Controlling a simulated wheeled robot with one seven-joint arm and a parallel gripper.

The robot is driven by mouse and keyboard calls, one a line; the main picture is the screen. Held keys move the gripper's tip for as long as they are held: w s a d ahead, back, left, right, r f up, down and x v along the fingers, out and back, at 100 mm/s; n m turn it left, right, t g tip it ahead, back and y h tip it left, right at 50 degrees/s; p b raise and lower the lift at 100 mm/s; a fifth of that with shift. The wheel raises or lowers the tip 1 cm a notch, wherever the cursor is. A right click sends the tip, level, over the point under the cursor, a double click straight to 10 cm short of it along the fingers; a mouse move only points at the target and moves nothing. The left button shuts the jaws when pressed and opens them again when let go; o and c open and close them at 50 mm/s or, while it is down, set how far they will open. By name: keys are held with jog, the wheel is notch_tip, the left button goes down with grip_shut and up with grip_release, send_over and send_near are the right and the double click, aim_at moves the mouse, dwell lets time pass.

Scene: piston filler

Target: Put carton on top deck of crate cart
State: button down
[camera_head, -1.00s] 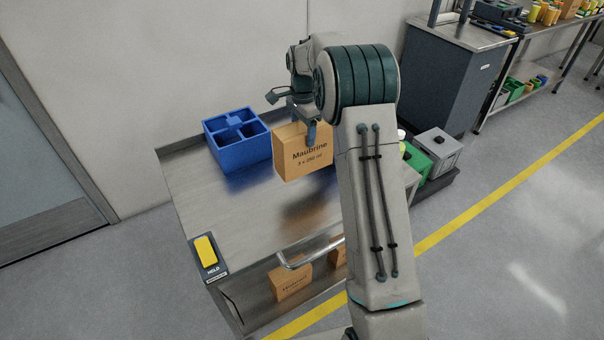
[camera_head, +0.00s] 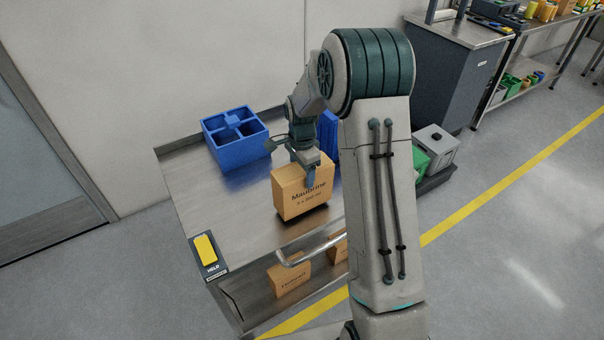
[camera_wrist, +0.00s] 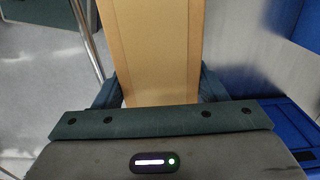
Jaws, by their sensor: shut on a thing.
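The carton (camera_head: 300,195) is a tan box with "Maubrine" printed on it. It is upright, at or just above the cart's steel top deck (camera_head: 230,212), near the handle side; I cannot tell whether its base touches. My gripper (camera_head: 311,172) points down and is shut on the carton's upper part. In the wrist view the carton (camera_wrist: 150,45) sits between the two fingers, and its lower part is hidden. The crate cart also has a lower deck under the top one.
A blue divided crate (camera_head: 236,140) stands at the back left of the top deck. Another blue thing (camera_head: 328,133) shows behind my gripper, partly hidden. More cartons (camera_head: 289,277) stand on the lower deck. A yellow switch (camera_head: 206,249) is at the front left corner. The deck's left middle is clear.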

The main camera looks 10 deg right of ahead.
jog(key=shift+w+f, duration=0.1)
jog(key=shift+f, duration=0.85)
jog(key=shift+c, duration=1.4)
grip_release()
